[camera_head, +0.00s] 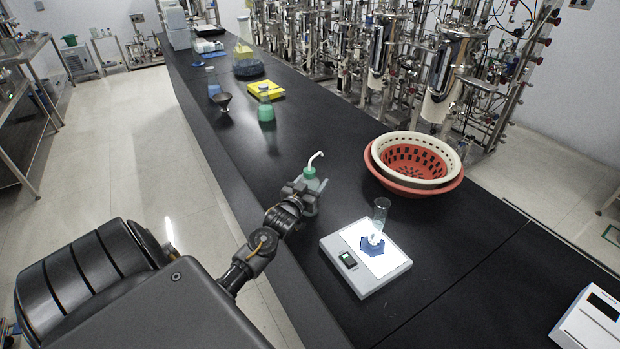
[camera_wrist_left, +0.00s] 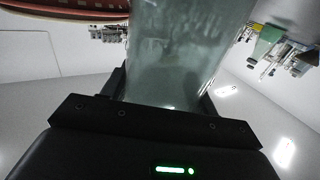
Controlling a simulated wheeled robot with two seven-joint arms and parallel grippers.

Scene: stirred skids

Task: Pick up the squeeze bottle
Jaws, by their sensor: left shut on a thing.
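The squeeze bottle (camera_head: 309,173) has a green cap, a bent white spout and a clear greenish body. In the head view it is upright, its lower part partly hidden by my left gripper (camera_head: 302,190). My left gripper is shut on the bottle's body. In the left wrist view the translucent bottle body (camera_wrist_left: 185,50) fills the middle, between the dark fingers of the left gripper (camera_wrist_left: 165,92). I cannot tell whether the bottle's base touches the bench. My right gripper is not in view.
The black bench (camera_head: 250,150) is clear around the bottle. A white scale (camera_head: 345,262) with a glass cylinder (camera_head: 380,215) stands to the right and nearer. Nested red and cream baskets (camera_head: 452,181) lie behind it. A green-liquid flask (camera_head: 266,108) and yellow tray (camera_head: 250,92) stand farther back.

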